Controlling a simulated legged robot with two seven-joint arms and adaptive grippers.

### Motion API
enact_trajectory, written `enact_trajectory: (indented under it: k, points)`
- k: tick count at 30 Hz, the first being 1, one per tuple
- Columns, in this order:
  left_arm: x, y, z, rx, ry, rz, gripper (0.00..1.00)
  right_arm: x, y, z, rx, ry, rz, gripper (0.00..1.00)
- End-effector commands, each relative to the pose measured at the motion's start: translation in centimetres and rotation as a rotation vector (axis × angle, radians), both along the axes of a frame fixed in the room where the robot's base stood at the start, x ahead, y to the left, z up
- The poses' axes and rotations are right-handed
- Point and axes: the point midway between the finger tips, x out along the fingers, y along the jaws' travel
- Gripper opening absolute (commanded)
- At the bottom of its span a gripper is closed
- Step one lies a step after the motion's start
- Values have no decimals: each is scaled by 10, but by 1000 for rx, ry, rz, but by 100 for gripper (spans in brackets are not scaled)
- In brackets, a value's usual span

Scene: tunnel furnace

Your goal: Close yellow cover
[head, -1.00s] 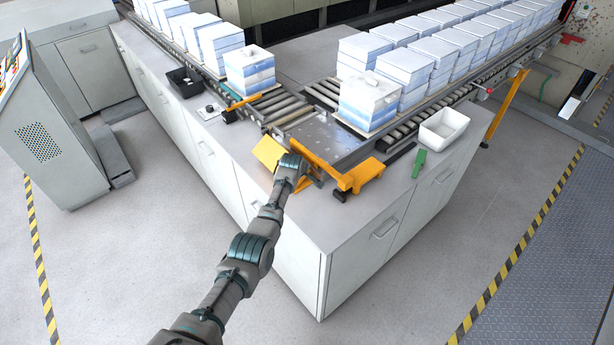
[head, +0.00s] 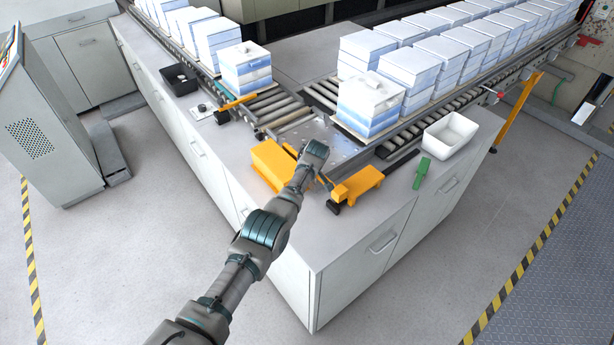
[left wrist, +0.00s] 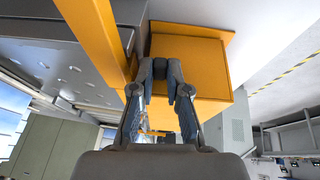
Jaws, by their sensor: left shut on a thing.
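The yellow cover (head: 272,166) is an orange-yellow box-like part on the corner of the cabinet top, beside the metal plate, in the head view. A matching orange block (head: 357,184) stands to its right, with a bar running from it toward my gripper. My left gripper (head: 316,152) is between the two, at the cover's right side. In the left wrist view, the cover (left wrist: 193,64) fills the middle behind my left gripper's fingers (left wrist: 160,70), and an orange bar (left wrist: 98,38) runs along the left. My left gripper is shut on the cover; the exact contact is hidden. My right gripper is not in view.
A roller conveyor (head: 274,108) carries stacks of white-blue blocks (head: 372,103) behind. A white bin (head: 450,134) and a green piece (head: 422,173) lie to the right, and a black tray (head: 180,78) to the left. The cabinet's front top is clear.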

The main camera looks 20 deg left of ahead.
Motion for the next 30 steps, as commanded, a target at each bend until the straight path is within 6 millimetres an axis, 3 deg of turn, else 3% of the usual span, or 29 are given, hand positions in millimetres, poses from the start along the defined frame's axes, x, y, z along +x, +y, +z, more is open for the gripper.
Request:
enact_trajectory:
  k: [8, 9, 12, 24, 30]
  points:
    - [-2, 0, -3, -4, 9, 4, 0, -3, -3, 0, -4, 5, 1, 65]
    - [-2, 0, -3, -4, 9, 4, 17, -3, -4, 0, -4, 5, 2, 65]
    - [-2, 0, -3, -3, 8, 3, 40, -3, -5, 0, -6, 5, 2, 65]
    - [-1, 0, 1, 0, 2, 2, 40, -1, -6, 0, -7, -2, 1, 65]
    - [-5, -5, 16, 0, -2, 1, 40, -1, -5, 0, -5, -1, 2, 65]
